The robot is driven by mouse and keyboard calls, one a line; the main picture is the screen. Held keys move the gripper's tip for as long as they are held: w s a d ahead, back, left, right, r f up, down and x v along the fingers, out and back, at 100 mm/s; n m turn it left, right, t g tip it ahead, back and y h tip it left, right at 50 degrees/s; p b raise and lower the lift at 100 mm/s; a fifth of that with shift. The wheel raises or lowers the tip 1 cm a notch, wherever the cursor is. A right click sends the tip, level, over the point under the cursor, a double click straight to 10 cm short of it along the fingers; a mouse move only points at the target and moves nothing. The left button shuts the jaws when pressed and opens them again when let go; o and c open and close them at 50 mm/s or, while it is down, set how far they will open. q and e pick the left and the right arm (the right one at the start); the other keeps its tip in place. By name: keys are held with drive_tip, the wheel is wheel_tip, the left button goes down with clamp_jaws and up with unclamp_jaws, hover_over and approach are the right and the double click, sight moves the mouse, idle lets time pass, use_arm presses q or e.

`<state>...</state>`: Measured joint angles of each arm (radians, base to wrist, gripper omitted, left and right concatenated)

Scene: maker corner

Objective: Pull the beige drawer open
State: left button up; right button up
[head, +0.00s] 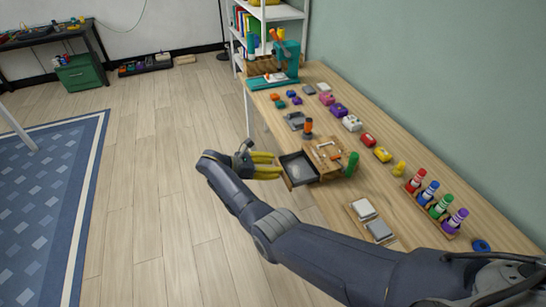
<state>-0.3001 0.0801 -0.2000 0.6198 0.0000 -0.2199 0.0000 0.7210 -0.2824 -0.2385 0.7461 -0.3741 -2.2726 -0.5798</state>
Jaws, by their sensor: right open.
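A beige wooden box (326,152) stands on the workbench near its left edge, with small items on top. A dark-walled open drawer (299,169) juts out from its left side toward the bench edge, and something pale lies inside. Whether its front face is beige cannot be told. My right gripper (268,165), with yellow fingers, is just left of the drawer, past the bench edge. It is open, with its fingertips close to the drawer's outer end; I cannot tell whether they touch. My left gripper is not in view.
The wooden workbench (450,218) holds marker bottles (433,201) at right, grey-topped blocks (371,220) in front, a green item (351,164) beside the box, and a row of small coloured boxes along the wall. A teal machine (280,72) stands at the far end.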

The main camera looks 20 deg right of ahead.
drive_tip(key=shift+r, duration=2.6)
